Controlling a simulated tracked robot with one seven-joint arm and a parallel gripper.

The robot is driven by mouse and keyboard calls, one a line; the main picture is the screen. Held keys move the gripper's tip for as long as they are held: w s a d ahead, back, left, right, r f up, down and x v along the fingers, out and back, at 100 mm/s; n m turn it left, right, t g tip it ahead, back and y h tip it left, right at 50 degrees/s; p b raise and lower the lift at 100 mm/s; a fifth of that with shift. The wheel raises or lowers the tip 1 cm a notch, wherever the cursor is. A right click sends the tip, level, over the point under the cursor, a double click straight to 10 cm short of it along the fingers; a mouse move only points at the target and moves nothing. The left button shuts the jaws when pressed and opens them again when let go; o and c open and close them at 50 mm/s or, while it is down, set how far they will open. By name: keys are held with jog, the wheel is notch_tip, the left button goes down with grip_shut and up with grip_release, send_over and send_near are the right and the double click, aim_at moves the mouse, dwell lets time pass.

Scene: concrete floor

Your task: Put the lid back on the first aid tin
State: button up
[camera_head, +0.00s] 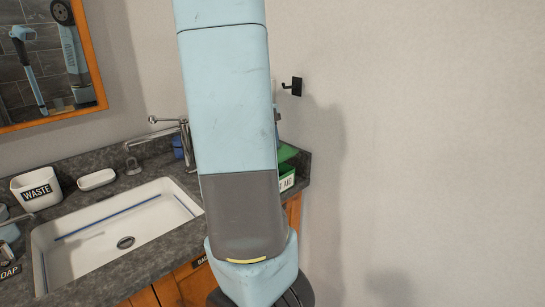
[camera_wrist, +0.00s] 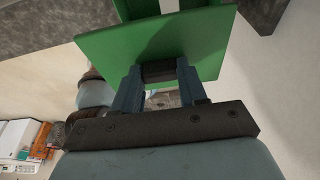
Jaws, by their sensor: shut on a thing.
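The green first aid tin (camera_head: 287,182), with a white label ending in "AID", stands at the right end of the counter, partly hidden behind my arm. The flat green lid (camera_head: 287,152) shows just above it and seems apart from it. In the wrist view the lid (camera_wrist: 150,42) fills the upper middle, tilted in the picture. My gripper (camera_wrist: 158,72) is shut on the lid's dark handle, one finger on each side. In the head view my gripper is hidden behind my arm. Whether the lid lines up with the tin cannot be told.
A white sink (camera_head: 120,235) with a tap (camera_head: 160,140) lies left of my arm. A WASTE bin (camera_head: 37,188) and a white soap dish (camera_head: 96,179) stand behind it. A black hook (camera_head: 292,87) is on the wall above the tin. Bare wall lies to the right.

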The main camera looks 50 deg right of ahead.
jog(key=shift+w+d+f, duration=0.35)
jog(key=shift+d+f, duration=0.1)
jog(key=shift+f, duration=0.2)
jog(key=shift+w+d+f, duration=0.3)
jog(key=shift+d+f, duration=0.1)
jog(key=shift+f, duration=0.3)
jog(key=shift+w+d+f, duration=0.35)
jog(key=shift+d+f, duration=0.1)
jog(key=shift+f, duration=1.75)
jog(key=shift+f, duration=0.2)
jog(key=o, duration=1.1)
jog(key=shift+c, duration=0.2)
